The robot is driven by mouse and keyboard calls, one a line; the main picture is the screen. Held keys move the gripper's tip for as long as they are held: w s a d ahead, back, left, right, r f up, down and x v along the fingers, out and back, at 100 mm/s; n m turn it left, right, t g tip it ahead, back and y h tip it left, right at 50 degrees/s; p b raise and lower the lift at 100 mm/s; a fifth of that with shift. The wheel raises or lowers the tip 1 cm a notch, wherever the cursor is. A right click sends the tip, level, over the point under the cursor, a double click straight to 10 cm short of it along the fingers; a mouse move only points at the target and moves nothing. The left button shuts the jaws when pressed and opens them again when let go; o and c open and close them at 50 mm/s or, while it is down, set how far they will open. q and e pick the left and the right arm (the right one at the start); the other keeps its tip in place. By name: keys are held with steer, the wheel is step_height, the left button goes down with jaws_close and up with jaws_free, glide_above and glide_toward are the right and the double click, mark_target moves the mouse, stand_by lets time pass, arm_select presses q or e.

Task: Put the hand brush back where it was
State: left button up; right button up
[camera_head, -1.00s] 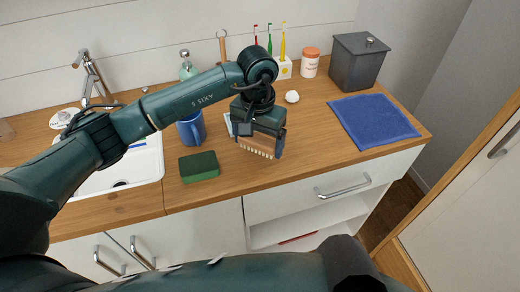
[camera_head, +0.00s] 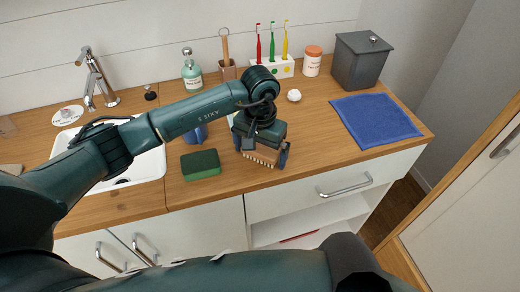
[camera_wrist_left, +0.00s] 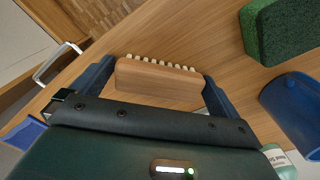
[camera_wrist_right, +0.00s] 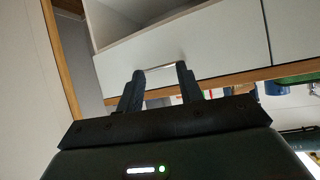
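The hand brush (camera_head: 262,154) has a wooden block with pale bristles. It is between the fingers of my left gripper (camera_head: 262,150), over the counter right of the green sponge. In the left wrist view the brush (camera_wrist_left: 158,83) lies across the gap, with a finger at each end, so the left gripper (camera_wrist_left: 158,80) looks shut on it. I cannot tell whether the bristles touch the counter. My right gripper (camera_wrist_right: 160,82) is open and empty in the right wrist view, below the counter level near the white cabinet front.
A green sponge (camera_head: 201,165) and a partly hidden blue mug (camera_head: 196,133) stand to the left. A white ball-like item (camera_head: 294,95), toothbrush holder (camera_head: 284,68), jar (camera_head: 312,61), grey bin (camera_head: 360,62) and blue cloth (camera_head: 375,120) are behind and right. The drawer (camera_head: 320,190) looks shut.

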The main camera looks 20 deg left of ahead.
mark_target(260, 149)
arm_select(q)
steer(key=shift+r, duration=0.1)
arm_select(e)
steer(key=shift+r, duration=0.1)
arm_select(q)
steer(key=shift+r, duration=0.3)
step_height(260, 149, up, 12)
steer(key=b, duration=0.1)
steer(key=shift+f, duration=0.2)
arm_select(e)
steer(key=shift+s+a+f, duration=0.1)
steer(key=shift+a+f, duration=0.2)
steer(key=shift+a, duration=0.05)
steer(key=shift+d+f, duration=0.1)
steer(key=shift+f, duration=0.05)
